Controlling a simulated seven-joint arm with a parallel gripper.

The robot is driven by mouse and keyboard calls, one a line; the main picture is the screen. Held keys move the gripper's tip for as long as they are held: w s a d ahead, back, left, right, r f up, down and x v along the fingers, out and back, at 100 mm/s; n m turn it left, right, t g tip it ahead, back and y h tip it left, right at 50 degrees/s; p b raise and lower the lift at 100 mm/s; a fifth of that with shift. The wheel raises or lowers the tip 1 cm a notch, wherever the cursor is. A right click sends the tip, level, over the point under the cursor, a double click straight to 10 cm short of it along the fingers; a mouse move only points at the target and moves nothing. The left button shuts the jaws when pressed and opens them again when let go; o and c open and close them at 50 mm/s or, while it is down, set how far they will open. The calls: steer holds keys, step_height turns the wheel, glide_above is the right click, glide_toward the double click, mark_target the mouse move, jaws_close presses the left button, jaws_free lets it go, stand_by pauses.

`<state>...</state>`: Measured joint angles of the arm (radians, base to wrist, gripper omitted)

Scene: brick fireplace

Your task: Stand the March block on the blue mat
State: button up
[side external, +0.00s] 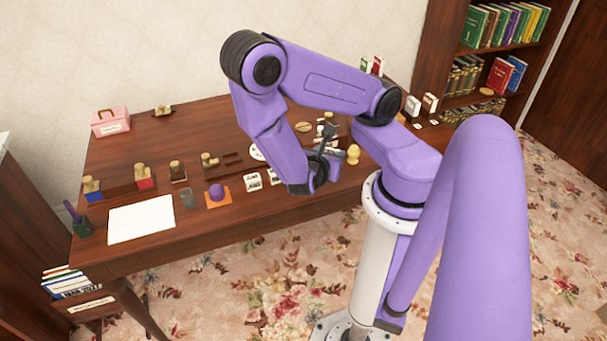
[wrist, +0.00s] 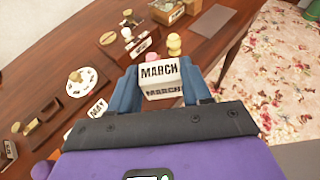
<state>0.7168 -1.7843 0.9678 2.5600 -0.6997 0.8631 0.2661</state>
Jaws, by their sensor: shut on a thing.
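The March block (wrist: 158,72) is white with black "MARCH" lettering on two visible faces. It sits between the two fingers of my gripper (wrist: 160,84) in the wrist view, and the jaws are shut on it. In the side view my gripper (side external: 325,143) is over the right part of the table; the held block is hard to make out there. I cannot pick out the blue mat in either view. A white block marked "MAY" (wrist: 98,108) lies left of my gripper in the wrist view.
A yellow pawn-like figure (side external: 353,154) stands close to my gripper on its right. The table (side external: 130,243) also holds white blocks (side external: 253,181), an orange mat (side external: 211,205) with a purple dome, stamps and a white sheet (side external: 140,219). Its front edge drops to carpet.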

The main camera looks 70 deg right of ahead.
steer(key=shift+m+g, duration=0.3)
steer(key=shift+g, duration=0.1)
steer(key=w+d+f, duration=0.2)
steer(key=w+f, duration=0.1)
steer(key=w+d+f, duration=0.2)
steer(key=w+f, duration=0.1)
steer(key=w, duration=0.1)
steer(key=w+d+f, duration=0.3)
steer(key=f, duration=0.1)
steer(key=shift+w, duration=0.15)
steer(key=shift+f, duration=1.6)
steer(key=shift+f, duration=0.1)
steer(key=o, duration=0.7)
steer(key=shift+o, duration=0.2)
